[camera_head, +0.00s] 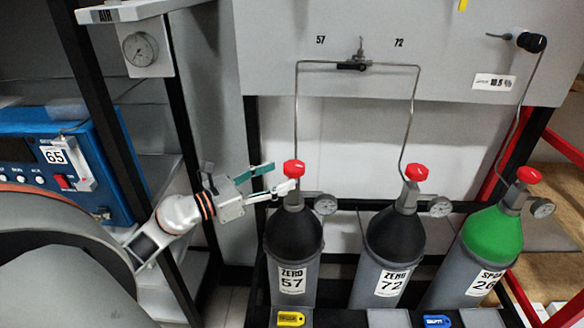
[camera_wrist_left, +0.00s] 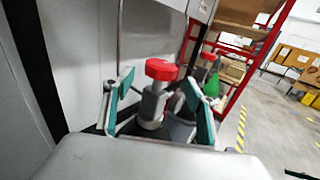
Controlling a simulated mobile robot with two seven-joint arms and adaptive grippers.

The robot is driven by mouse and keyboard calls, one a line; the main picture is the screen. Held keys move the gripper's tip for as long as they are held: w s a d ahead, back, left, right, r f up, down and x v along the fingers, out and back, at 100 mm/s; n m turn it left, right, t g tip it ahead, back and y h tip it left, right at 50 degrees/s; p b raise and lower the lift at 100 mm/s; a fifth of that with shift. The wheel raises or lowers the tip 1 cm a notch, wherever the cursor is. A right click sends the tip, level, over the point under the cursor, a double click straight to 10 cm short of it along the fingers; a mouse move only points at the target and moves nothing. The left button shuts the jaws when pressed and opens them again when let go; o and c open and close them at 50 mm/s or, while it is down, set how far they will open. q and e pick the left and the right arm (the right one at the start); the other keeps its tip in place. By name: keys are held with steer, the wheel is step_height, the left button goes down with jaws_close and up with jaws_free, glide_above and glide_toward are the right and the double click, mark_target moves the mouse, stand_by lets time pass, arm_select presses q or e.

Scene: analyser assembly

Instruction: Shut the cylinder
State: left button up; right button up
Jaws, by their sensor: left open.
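Three gas cylinders stand in a row in the head view. The left one, ZERO 57 (camera_head: 292,240), has a black shoulder and a red valve knob (camera_head: 294,168). The middle one, ZERO 72 (camera_head: 394,240), is also black-shouldered with a red knob (camera_head: 416,173). The right one, SPAN (camera_head: 492,236), is green-shouldered with a red knob (camera_head: 529,175). My left gripper (camera_head: 280,178) is open just left of the ZERO 57 knob, its fingers pointing at it. In the left wrist view a red knob (camera_wrist_left: 161,69) shows between and beyond the teal fingers. My right gripper is out of view.
Pressure gauges (camera_head: 326,205) sit beside the valves. Thin metal pipes (camera_head: 297,110) rise from the two black cylinders to a panel valve (camera_head: 354,66). A black frame post (camera_head: 190,130) and a blue analyser box (camera_head: 100,170) stand at left. A red rack (camera_wrist_left: 242,85) stands beyond.

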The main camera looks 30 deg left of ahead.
mark_target(285, 173)
arm_select(q)
steer(key=shift+p+x, duration=0.5)
steer(key=shift+x, duration=2.3)
steer(key=c, duration=1.1)
